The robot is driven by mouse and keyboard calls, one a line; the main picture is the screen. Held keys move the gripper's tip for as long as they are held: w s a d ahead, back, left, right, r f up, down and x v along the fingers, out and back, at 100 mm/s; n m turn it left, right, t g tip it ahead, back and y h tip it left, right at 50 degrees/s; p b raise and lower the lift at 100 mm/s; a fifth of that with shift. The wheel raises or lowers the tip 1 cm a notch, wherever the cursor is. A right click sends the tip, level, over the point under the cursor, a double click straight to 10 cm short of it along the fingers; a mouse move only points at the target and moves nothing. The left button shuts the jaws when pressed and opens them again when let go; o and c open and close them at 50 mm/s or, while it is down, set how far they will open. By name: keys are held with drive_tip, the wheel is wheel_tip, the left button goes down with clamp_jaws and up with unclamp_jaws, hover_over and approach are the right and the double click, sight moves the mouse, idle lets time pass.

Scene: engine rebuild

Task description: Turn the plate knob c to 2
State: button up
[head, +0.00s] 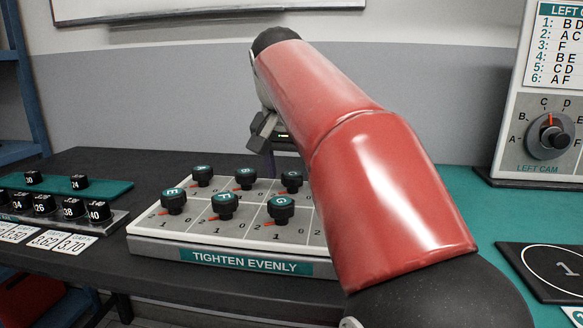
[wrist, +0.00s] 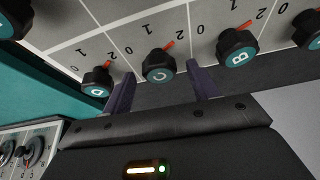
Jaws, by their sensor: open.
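Plate knob c (wrist: 158,66) is a black knob with a teal cap marked C. In the wrist view its red pointer leans toward the printed 2 at its upper right. In the head view it appears in the back row of the plate (head: 180,240), next to the red arm (head: 291,181). My gripper (wrist: 161,73) is open; its two dark fingers stand to either side of knob c's near edge, with gaps. I cannot tell whether they reach down around it.
Knob B (wrist: 238,48) stands close beyond one finger, and another knob (wrist: 97,82) close beyond the other. Several more knobs fill the plate's front row, including E (head: 173,200). A socket rack (head: 75,220) lies left; the left cam box (head: 550,135) stands right.

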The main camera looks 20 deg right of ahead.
drive_tip(key=v, duration=0.7)
drive_tip(key=shift+r, duration=0.3)
drive_tip(key=shift+s, duration=0.2)
